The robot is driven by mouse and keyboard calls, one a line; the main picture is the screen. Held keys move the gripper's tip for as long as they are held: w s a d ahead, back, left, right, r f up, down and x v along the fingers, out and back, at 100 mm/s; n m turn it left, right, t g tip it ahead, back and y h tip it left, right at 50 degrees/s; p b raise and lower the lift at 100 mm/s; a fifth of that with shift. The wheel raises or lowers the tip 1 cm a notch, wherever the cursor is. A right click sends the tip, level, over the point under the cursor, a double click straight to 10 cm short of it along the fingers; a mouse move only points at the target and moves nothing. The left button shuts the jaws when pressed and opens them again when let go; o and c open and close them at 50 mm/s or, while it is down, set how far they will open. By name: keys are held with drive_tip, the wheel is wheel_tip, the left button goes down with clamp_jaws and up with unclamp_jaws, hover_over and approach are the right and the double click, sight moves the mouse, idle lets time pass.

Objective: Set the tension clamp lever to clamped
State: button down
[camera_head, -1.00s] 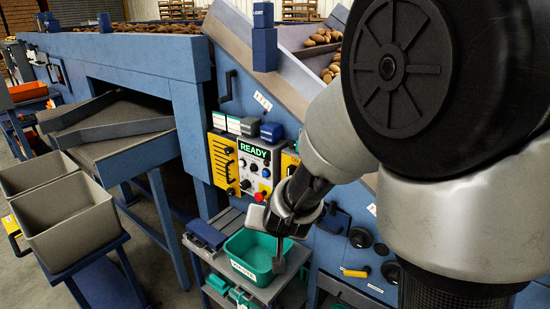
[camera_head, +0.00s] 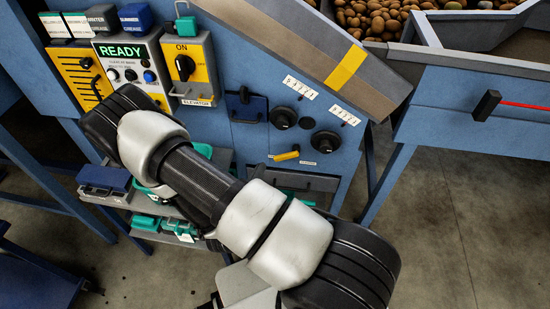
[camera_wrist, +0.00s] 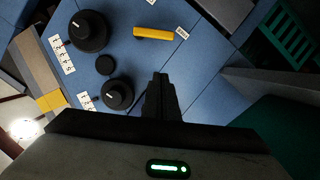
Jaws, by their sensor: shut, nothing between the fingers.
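A yellow lever (camera_head: 287,155) sits on the blue machine panel below two black knobs, with a small white label beside it. Its label is too small to read, so I cannot confirm it is the tension clamp lever. It also shows in the wrist view as a yellow bar (camera_wrist: 154,33) near the top, lying nearly level there. My gripper (camera_wrist: 161,82) is shut and empty, its fingers pointing toward the panel. In the wrist view the tips appear below the lever and right of the lower knob, apart from the lever. In the head view my arm hides the gripper.
Two black knobs (camera_head: 283,118) (camera_head: 326,142) stick out near the lever. A black handle (camera_head: 487,105) with a red line is on the right panel. The READY control panel (camera_head: 130,72) and yellow elevator switch (camera_head: 186,68) are at left. Open floor (camera_head: 455,215) lies at right.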

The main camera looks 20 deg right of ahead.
drive_tip(key=shift+s+d, duration=0.1)
idle(0.3)
hover_over(275, 160)
drive_tip(key=s+a, duration=0.2)
drive_tip(key=a, duration=0.1)
wheel_tip(275, 160, down, 2)
drive_tip(key=f, duration=0.1)
drive_tip(key=d+f+b, duration=0.1)
drive_tip(key=f, duration=0.1)
drive_tip(key=shift+s+d+b, duration=0.15)
drive_tip(key=shift+d+b, duration=0.15)
drive_tip(key=shift+d, duration=0.05)
drive_tip(key=shift+s+d+f, duration=0.1)
drive_tip(key=shift+d+f, duration=0.05)
drive_tip(key=shift+f, duration=0.15)
drive_tip(key=shift+f, duration=0.1)
